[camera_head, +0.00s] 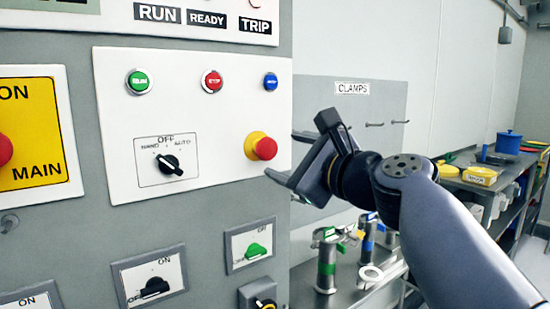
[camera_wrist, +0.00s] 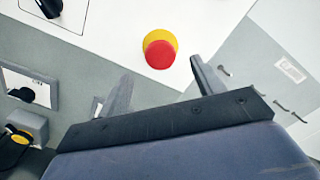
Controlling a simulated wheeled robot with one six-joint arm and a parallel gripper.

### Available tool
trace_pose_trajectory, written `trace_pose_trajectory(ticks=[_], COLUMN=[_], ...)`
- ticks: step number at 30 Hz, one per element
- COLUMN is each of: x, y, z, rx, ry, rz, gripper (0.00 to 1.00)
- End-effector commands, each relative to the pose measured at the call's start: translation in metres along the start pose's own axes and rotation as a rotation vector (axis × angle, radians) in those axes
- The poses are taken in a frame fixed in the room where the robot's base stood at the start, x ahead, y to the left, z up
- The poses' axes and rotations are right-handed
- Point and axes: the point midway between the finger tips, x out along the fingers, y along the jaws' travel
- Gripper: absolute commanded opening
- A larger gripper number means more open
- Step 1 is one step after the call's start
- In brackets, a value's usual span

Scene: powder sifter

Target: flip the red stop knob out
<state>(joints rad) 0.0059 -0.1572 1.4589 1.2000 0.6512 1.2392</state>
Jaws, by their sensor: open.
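The red stop knob (camera_head: 266,149) is a round mushroom head on a yellow collar, at the lower right of the white button panel (camera_head: 215,120). In the wrist view the red knob (camera_wrist: 160,55) shows beyond the fingertips, roughly between them, with the yellow collar behind it. My gripper (camera_head: 281,154) is open and empty, just to the right of the knob and facing the panel. The gap between fingers and knob looks small; I cannot tell whether they touch. In the wrist view both fingers of my gripper (camera_wrist: 160,70) stand wide apart.
Green (camera_head: 139,82), red (camera_head: 212,81) and blue (camera_head: 270,81) buttons sit above. A black selector (camera_head: 169,163) is to the left. Another red knob (camera_head: 4,149) is on the yellow MAIN plate (camera_head: 42,178). A green switch (camera_head: 256,250) is below. A bench with canisters (camera_head: 327,262) stands right.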

Motion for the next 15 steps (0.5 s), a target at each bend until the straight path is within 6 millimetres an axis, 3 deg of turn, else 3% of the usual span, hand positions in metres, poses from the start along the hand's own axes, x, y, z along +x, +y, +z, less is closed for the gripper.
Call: trace_pose_trajectory(ticks=[3, 6, 15], x=[-0.024, -0.035, -0.047], y=[0.001, 0.000, 0.000], z=[-0.002, -0.002, -0.001], rx=[-0.002, 0.001, 0.001], ry=[0.002, 0.002, 0.001], rz=[-0.004, -0.004, 0.000], gripper=[0.64, 0.64, 0.64])
